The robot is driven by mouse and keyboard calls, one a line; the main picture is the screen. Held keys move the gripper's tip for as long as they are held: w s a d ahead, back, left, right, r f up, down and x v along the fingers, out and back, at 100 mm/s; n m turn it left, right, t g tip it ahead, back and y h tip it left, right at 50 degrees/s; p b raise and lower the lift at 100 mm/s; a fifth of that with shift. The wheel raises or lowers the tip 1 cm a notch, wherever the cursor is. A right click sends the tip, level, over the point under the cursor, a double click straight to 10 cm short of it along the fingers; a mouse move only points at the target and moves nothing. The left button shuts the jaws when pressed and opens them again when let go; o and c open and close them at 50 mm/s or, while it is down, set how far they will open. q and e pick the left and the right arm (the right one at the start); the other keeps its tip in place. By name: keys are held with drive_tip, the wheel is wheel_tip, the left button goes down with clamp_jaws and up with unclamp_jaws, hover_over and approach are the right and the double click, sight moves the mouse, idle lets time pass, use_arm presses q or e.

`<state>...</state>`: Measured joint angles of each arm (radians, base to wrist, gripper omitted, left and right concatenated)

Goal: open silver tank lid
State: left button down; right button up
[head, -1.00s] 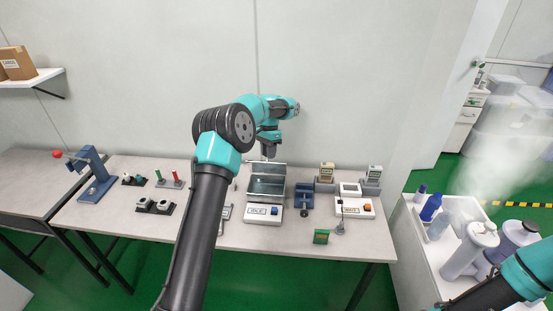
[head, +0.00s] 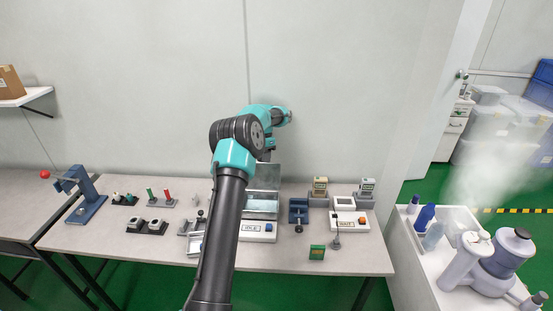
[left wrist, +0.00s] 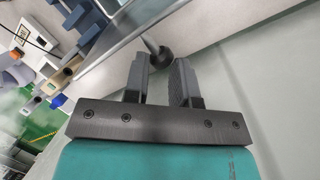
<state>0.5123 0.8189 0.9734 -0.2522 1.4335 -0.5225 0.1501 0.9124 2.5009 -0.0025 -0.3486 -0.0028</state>
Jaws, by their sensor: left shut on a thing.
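The silver tank (head: 261,204) is an open-topped metal box on a white base on the table, partly behind my left arm. Its lid (head: 267,176) stands raised at the back, close to upright. My left gripper (head: 266,152) is above the lid and small in the head view. In the left wrist view my left gripper (left wrist: 160,62) has its fingers closed around a dark round knob (left wrist: 160,57) on a short stem at the lid's edge. My right gripper is not in view.
A blue clamp-like device (head: 298,213) and a white tester with an orange button (head: 349,222) stand right of the tank. A small green block (head: 317,252) lies in front. Black switch blocks (head: 147,226) and a blue stand (head: 84,200) are at left. The wall is close behind.

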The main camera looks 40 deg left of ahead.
use_arm(q)
drive_tip(key=shift+a+x, duration=0.2)
drive_tip(key=shift+x, duration=1.15)
drive_tip(key=c, duration=0.9)
unclamp_jaws()
drive_tip(key=shift+s+a+f, duration=0.1)
drive_tip(key=shift+c, duration=0.2)
drive_tip(key=shift+s+d+r, duration=0.2)
drive_tip(key=shift+d+r, duration=0.05)
drive_tip(key=shift+r, duration=0.85)
drive_tip(key=shift+s+d+r, duration=0.25)
drive_tip(key=shift+r, duration=0.8)
drive_tip(key=shift+s+d+r, duration=0.2)
drive_tip(key=shift+d+r, duration=0.05)
drive_tip(key=shift+r, duration=0.85)
drive_tip(key=s+d+r, duration=0.1)
drive_tip(key=s+d, duration=0.7)
drive_tip(key=d, duration=0.1)
drive_tip(key=shift+s+d, duration=0.35)
drive_tip(key=shift+d, duration=0.05)
